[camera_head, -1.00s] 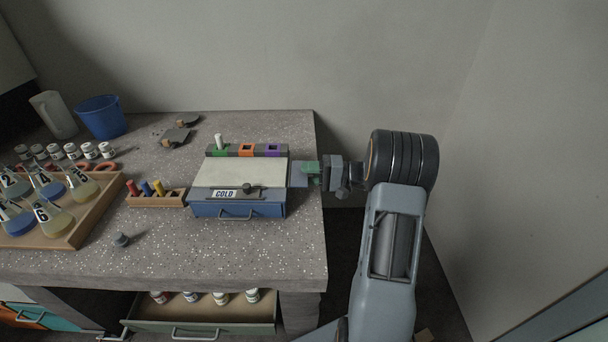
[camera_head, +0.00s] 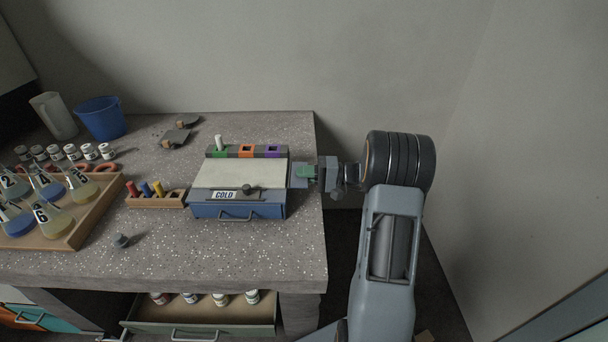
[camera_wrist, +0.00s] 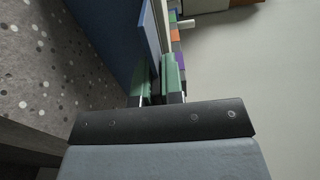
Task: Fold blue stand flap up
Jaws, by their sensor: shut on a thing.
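The blue stand is a low blue box (camera_head: 212,211) with a pale top and a COLD label, near the right edge of the bench. Its blue flap (camera_head: 297,181) sticks out from the right side; in the wrist view the flap (camera_wrist: 150,32) is a flat blue panel beside the larger blue wall. My gripper (camera_head: 307,171) comes in from the right with its green fingertips at the flap. In the wrist view the green fingers (camera_wrist: 157,78) are shut on the flap's edge. The flap's hinge is hidden.
A block with green, orange and purple slots (camera_head: 246,151) stands behind the box. A wooden rack (camera_head: 156,200) with coloured sticks and a flask tray (camera_head: 85,221) lie to the left. A drawer (camera_head: 204,313) stands open below. The bench ends just right of the flap.

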